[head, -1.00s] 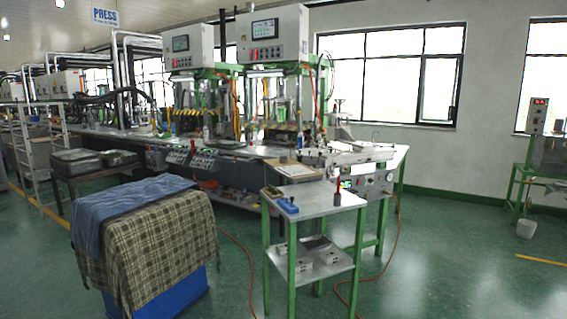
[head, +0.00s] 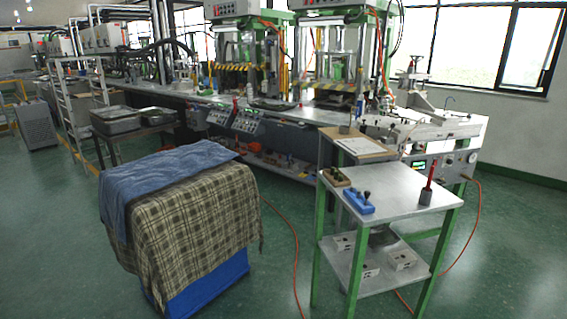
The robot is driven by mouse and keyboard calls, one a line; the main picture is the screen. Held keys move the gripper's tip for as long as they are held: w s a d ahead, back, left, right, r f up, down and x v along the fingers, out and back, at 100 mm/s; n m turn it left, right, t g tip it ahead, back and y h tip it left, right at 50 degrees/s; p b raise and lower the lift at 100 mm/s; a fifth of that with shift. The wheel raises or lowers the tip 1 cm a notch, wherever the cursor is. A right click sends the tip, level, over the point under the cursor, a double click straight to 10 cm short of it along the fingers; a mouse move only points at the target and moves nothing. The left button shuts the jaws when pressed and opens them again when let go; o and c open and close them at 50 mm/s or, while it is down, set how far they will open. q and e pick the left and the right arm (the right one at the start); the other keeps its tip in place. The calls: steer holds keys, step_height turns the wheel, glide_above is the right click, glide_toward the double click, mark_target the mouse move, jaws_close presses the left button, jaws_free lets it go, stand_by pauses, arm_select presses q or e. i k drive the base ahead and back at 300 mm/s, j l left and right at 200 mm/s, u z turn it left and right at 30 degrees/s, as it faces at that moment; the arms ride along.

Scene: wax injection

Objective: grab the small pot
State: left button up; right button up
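A small grey pot (head: 426,196) stands upright near the right side of the small metal table's top (head: 395,204). A red-handled tool (head: 431,177) sticks up out of it. The inside of the pot is hidden. A small blue block (head: 357,201) with dark knobs lies on the same tabletop to the left of the pot, with a greenish-brown item (head: 336,177) behind it. Neither of my grippers shows in the head view.
A blue bin (head: 207,289) covered with cloths stands left of the small table. A red hose (head: 296,240) runs on the floor between them. A long workbench with machines (head: 255,105) stands behind. The green floor in front is mostly clear.

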mark_target(343, 129)
steer(key=i+j+z, duration=0.1)
steer(key=i, duration=0.6)
steer(key=i+j, duration=0.15)
steer(key=i, duration=0.55)
steer(key=i+j+z, duration=0.1)
steer(key=i+z, duration=0.25)
steer(key=z, duration=0.15)
steer(key=i+j+z, duration=0.2)
steer(key=z, duration=0.25)
steer(key=i+j+z, duration=0.35)
steer(key=z, duration=0.15)
